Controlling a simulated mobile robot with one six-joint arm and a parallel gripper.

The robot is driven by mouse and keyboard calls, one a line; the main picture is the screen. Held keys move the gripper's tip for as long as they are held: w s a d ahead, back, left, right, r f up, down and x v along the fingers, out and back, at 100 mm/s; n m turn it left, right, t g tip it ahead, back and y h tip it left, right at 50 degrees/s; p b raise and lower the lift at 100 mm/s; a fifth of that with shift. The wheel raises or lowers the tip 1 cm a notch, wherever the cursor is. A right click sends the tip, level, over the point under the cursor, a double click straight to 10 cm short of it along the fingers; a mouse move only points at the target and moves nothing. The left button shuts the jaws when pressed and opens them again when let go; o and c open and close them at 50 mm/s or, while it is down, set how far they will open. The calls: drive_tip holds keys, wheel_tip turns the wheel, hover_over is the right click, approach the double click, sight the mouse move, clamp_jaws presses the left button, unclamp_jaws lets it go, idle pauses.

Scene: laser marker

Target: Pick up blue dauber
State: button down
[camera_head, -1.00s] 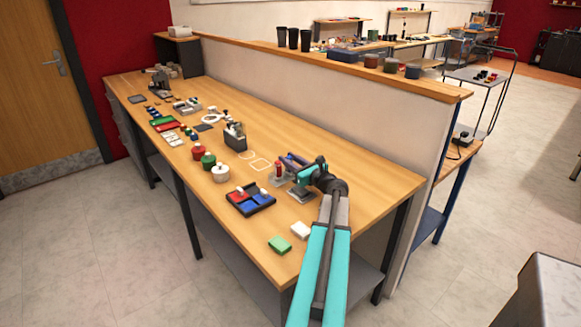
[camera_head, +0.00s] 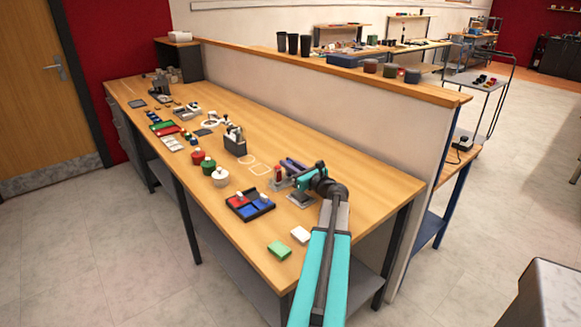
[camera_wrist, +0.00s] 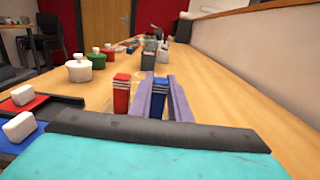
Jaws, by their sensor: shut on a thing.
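The blue dauber (camera_wrist: 158,101) is between the two purple fingers of my gripper (camera_wrist: 158,82) in the wrist view, and the fingers are shut on it. It has a blue body and a ribbed, greyish top. A similar red dauber (camera_wrist: 121,97) stands just to its left, outside the fingers. In the head view my gripper (camera_head: 294,164) is over the near right part of the bench, and the red dauber (camera_head: 278,174) is beside it. The blue dauber's lower end is not clear, so I cannot tell whether it touches its holder.
A grey pad (camera_head: 301,200) lies below my wrist. A black tray (camera_head: 240,214) with red and blue parts is to the left. Green (camera_head: 279,250) and white (camera_head: 300,234) blocks lie near the front. Lidded pots (camera_head: 208,165) stand farther left; a partition (camera_head: 330,130) runs behind.

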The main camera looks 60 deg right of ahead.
drive_tip(key=shift+r+b, duration=0.3)
drive_tip(key=shift+r, duration=1.2)
drive_tip(key=s+a+r+p, duration=0.2)
drive_tip(key=s+a+p, duration=0.2)
drive_tip(key=a, duration=0.7)
drive_tip(key=shift+v, duration=1.15)
drive_tip(key=shift+s+d+p, duration=0.1)
drive_tip(key=shift+p, duration=0.35)
drive_tip(key=p, duration=0.4)
drive_tip(key=a+p, duration=0.1)
drive_tip(key=p, duration=0.4)
drive_tip(key=shift+s+a+r, duration=0.1)
drive_tip(key=shift+s, duration=0.2)
drive_tip(key=a+p, duration=0.1)
drive_tip(key=p, duration=0.4)
drive_tip(key=shift+s, duration=0.25)
drive_tip(key=shift+s+a+p, duration=0.1)
drive_tip(key=shift+a+p, duration=0.1)
drive_tip(key=shift+p, duration=0.5)
